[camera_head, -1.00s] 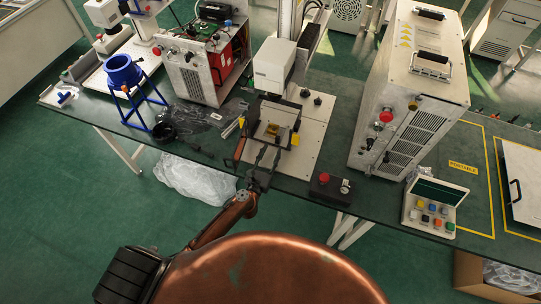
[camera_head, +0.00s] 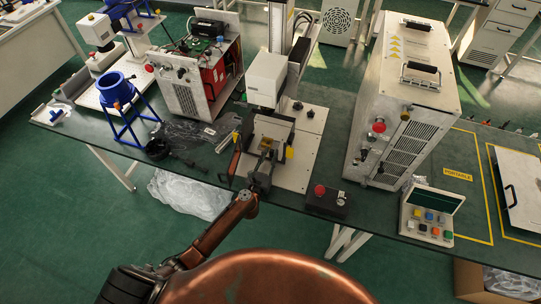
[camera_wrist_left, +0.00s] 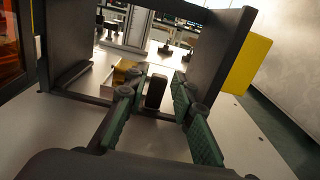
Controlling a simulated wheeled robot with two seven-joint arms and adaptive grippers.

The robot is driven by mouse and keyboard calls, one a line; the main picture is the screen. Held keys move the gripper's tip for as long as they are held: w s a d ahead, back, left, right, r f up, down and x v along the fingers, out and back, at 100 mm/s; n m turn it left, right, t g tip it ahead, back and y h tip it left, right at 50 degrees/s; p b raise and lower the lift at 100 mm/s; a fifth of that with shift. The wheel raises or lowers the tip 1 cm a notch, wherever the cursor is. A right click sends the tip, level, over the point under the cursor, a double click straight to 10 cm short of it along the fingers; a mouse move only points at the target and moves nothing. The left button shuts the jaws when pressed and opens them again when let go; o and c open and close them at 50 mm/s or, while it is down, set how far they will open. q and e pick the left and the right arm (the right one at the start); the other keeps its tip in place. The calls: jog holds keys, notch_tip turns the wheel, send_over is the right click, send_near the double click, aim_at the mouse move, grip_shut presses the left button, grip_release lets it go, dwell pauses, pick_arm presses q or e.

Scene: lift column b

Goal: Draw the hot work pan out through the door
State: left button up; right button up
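The hot work pan shows as a small brass-coloured body (camera_wrist_left: 124,74) with an upright black handle (camera_wrist_left: 155,92) in the left wrist view. It sits inside a dark-framed enclosure (camera_head: 272,126) under a white press head. The enclosure's front is open. Its door, with an orange pane (camera_wrist_left: 10,45), is swung out to the left and also shows in the head view (camera_head: 234,158). My left gripper (camera_head: 266,157) reaches into the doorway. Its green-padded fingers (camera_wrist_left: 158,86) are open, one on each side of the handle, with gaps visible. My right gripper is not in view.
A yellow block (camera_wrist_left: 247,62) sits on the enclosure's right side wall, close to my fingers. A control box with a red button (camera_head: 327,199) stands to the right. Black cable parts (camera_head: 160,148) lie left. The pale base plate (camera_head: 295,177) is bare at the right front.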

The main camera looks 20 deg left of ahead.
pick_arm(q)
grip_shut()
jog(key=shift+r, duration=0.15)
jog(key=shift+r, duration=0.2)
jog(key=shift+r+p, duration=0.5)
jog(key=shift+p, duration=0.25)
dwell(0.4)
dwell(0.4)
jog(key=shift+s, duration=0.3)
jog(key=shift+s, duration=0.3)
jog(key=shift+s+p, duration=0.3)
jog(key=shift+s, duration=0.4)
